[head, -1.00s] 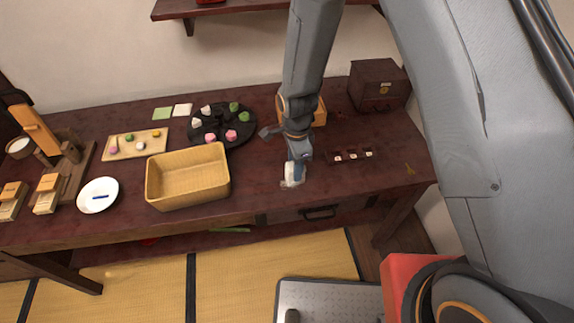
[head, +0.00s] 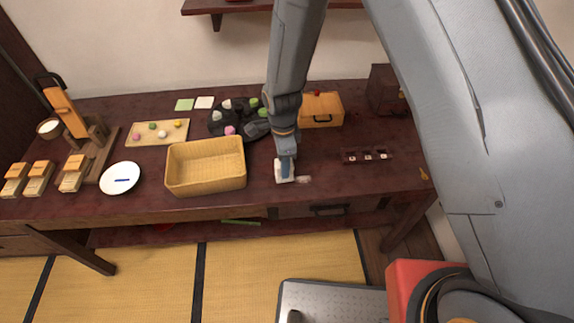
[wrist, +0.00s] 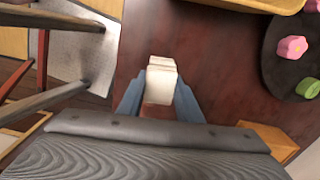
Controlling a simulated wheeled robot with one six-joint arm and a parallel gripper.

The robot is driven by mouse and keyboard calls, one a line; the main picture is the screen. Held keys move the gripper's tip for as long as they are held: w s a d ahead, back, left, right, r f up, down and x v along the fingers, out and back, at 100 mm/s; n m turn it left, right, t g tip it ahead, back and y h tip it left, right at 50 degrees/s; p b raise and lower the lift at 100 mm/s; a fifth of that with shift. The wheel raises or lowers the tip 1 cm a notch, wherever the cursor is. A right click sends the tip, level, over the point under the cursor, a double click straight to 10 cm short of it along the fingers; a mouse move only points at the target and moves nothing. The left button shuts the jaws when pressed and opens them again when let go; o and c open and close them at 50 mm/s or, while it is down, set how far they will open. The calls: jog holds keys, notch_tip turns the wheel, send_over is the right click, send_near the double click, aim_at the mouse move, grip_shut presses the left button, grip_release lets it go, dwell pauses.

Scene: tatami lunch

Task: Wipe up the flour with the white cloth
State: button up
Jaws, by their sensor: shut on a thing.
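The white cloth (head: 284,174) is a small folded pad at the front of the dark red table, right of the wicker basket. My gripper (head: 285,163) points down and is shut on it. In the wrist view the cloth (wrist: 162,82) sits between the two blue fingers of my gripper (wrist: 160,92). The cloth is at or very near the table top; I cannot tell if it presses on it. A faint pale patch of flour (head: 304,179) lies just right of the cloth. Any flour under the cloth is hidden, and none shows clearly in the wrist view.
The wicker basket (head: 206,185) stands close on the left. A dark round tray (head: 217,129) with sweets and an orange-brown box (head: 322,116) are behind. A small dark tray (head: 350,158) lies to the right. The table front between the cloth and that tray is clear.

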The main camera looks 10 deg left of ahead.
jog(key=shift+r+p, duration=2)
jog(key=shift+r, duration=1.6)
jog(key=shift+w+d+b, duration=0.15)
jog(key=shift+d+b, duration=0.05)
jog(key=shift+b, duration=0.1)
jog(key=d+r+m+b, duration=0.1)
jog(key=d+r+b, duration=0.1)
jog(key=d+b, duration=1.45)
jog(key=shift+w+d+f+p, duration=0.15)
jog(key=shift+f+p, duration=0.3)
jog(key=shift+f, duration=1.2)
jog(key=shift+d+f+p, duration=0.3)
jog(key=shift+f+p, duration=0.1)
jog(key=shift+f, duration=1.2)
jog(key=shift+w+d+f+p, duration=0.15)
jog(key=shift+f+p, duration=0.3)
jog(key=shift+f, duration=1.2)
jog(key=shift+f, duration=0.1)
